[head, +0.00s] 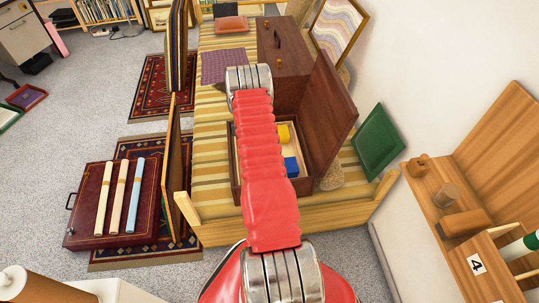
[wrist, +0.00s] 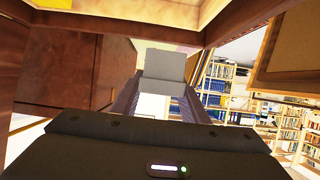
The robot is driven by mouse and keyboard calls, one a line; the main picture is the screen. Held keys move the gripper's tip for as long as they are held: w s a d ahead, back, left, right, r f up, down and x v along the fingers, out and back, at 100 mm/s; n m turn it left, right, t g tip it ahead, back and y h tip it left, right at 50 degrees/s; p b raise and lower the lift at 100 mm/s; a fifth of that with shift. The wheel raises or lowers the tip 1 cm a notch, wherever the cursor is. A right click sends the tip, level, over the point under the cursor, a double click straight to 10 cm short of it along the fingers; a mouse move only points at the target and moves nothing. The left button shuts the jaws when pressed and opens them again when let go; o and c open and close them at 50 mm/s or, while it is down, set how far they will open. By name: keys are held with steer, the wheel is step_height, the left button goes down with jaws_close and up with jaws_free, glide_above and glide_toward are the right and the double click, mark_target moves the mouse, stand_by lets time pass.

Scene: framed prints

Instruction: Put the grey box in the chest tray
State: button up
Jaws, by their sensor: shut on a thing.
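The open wooden chest (head: 236,192) stands on the striped daybed in the head view, its lid (head: 332,118) raised on the right. Its light tray (head: 273,134) shows beside my red arm, with a yellow block (head: 283,134) and a blue block (head: 291,167) in it. In the wrist view my gripper (wrist: 163,92) is shut on the grey box (wrist: 165,66), whose plain grey face shows beyond the fingers. Brown wooden parts surround the box at the left and top of that view. My arm hides the gripper and grey box in the head view, so their height over the tray cannot be told.
A closed brown chest (head: 283,62) stands behind the open one. A green framed panel (head: 378,142) leans at the right, near a wooden shelf unit (head: 460,200). A dark red case (head: 112,210) with several rolls lies on the left rug.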

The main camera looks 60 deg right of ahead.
steer(key=shift+s+d+f, duration=0.25)
steer(key=shift+f, duration=2.85)
steer(key=shift+f, duration=2.1)
steer(key=o, duration=1.1)
steer(key=shift+f, duration=0.1)
steer(key=shift+o, duration=0.2)
